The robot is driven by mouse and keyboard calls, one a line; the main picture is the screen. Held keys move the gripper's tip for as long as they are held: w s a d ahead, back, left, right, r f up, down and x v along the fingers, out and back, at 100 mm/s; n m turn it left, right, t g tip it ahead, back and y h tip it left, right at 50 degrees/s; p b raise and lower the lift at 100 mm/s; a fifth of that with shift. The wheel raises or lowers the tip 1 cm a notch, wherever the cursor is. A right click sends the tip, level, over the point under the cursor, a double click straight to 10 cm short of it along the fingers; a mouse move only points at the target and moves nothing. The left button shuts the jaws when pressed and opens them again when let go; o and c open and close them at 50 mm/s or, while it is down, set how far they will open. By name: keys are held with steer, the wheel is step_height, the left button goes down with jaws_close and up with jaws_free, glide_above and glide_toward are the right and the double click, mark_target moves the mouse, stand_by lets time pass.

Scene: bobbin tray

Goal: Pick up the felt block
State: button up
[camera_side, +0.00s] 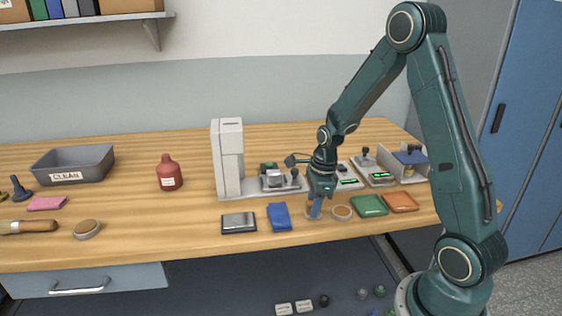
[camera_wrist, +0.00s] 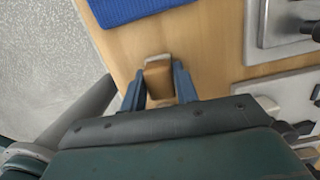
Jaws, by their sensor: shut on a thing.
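The felt block (camera_wrist: 158,80) shows in the wrist view as a small brown block with a pale grey edge at its far end. It sits between the two blue fingers of my gripper (camera_wrist: 159,88), which is shut on it. In the side view my gripper (camera_side: 315,208) points down at the front part of the wooden bench, right of a folded blue cloth (camera_side: 279,216). The fingers mostly hide the block there. I cannot tell whether the block still touches the bench.
The blue cloth (camera_wrist: 128,9) lies close by in the wrist view. A round pale-rimmed disc (camera_side: 342,213), a green tray (camera_side: 369,206) and an orange tray (camera_side: 401,202) lie to the right. A silver-edged pad (camera_side: 238,223) lies left. Devices stand behind; the bench's front edge is near.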

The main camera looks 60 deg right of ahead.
step_height(320, 180, up, 20)
stand_by(0.9)
stand_by(0.3)
steer(key=o, duration=0.3)
steer(key=shift+c, duration=1.1)
steer(key=s+d+f, duration=0.2)
steer(key=s+f, duration=0.1)
steer(key=f, duration=0.2)
steer(key=s+d+f, duration=0.2)
steer(key=s+f, duration=0.1)
steer(key=f, duration=0.3)
steer(key=shift+s+d+f, duration=0.3)
steer(key=shift+d, duration=0.1)
